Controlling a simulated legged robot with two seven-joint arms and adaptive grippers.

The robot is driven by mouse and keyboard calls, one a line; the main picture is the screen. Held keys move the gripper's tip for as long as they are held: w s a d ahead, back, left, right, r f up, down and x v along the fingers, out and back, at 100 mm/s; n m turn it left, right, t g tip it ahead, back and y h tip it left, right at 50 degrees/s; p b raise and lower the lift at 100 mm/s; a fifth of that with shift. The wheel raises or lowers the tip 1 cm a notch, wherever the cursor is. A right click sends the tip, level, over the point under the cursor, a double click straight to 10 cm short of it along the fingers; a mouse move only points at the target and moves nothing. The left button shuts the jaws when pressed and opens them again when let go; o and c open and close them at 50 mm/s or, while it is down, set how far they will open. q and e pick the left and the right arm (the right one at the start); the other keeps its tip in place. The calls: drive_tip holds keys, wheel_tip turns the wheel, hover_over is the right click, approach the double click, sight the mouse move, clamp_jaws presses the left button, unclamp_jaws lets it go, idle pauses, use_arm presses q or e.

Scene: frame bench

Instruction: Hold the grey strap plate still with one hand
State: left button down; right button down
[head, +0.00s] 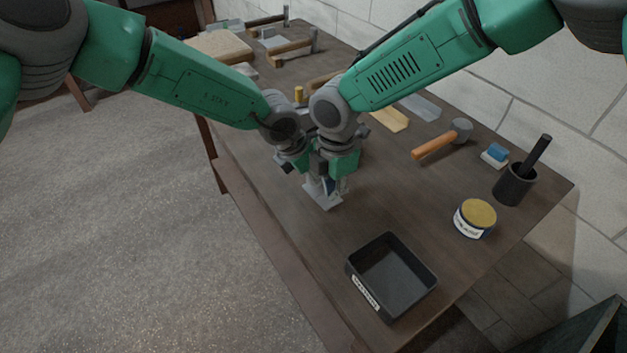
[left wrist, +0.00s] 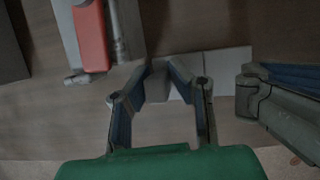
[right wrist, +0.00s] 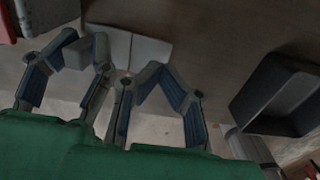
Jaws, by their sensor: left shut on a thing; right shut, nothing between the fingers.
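The grey strap plate (head: 327,201) is a light, flat piece low under my two grippers in the head view, mostly hidden by them. In the left wrist view the plate (left wrist: 226,62) lies just beyond the fingers, and a seam crosses it. It also shows in the right wrist view (right wrist: 148,50). The exact contact is hard to see.
A black open tray (head: 392,278) stands near the front of the bench. A yellow-topped tin (head: 474,217), a dark cup (head: 514,186), a blue-topped block (head: 494,155) and a mallet (head: 442,140) lie to the right. Hammers (head: 290,47) lie at the back.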

sight(332, 204)
drive_tip(key=shift+f, duration=1.7)
use_arm(q)
drive_tip(key=shift+r, duration=0.1)
use_arm(e)
drive_tip(key=shift+s+f, duration=0.15)
drive_tip(key=shift+f, duration=0.1)
use_arm(q)
drive_tip(key=shift+s, duration=0.1)
use_arm(e)
drive_tip(key=shift+s+f, duration=0.1)
drive_tip(key=shift+f, duration=0.15)
wheel_tip(332, 204, up, 2)
drive_tip(key=shift+r, duration=0.1)
drive_tip(key=shift+w+r, duration=0.2)
drive_tip(key=shift+r, duration=2.85)
use_arm(q)
drive_tip(key=c, duration=1.4)
unclamp_jaws()
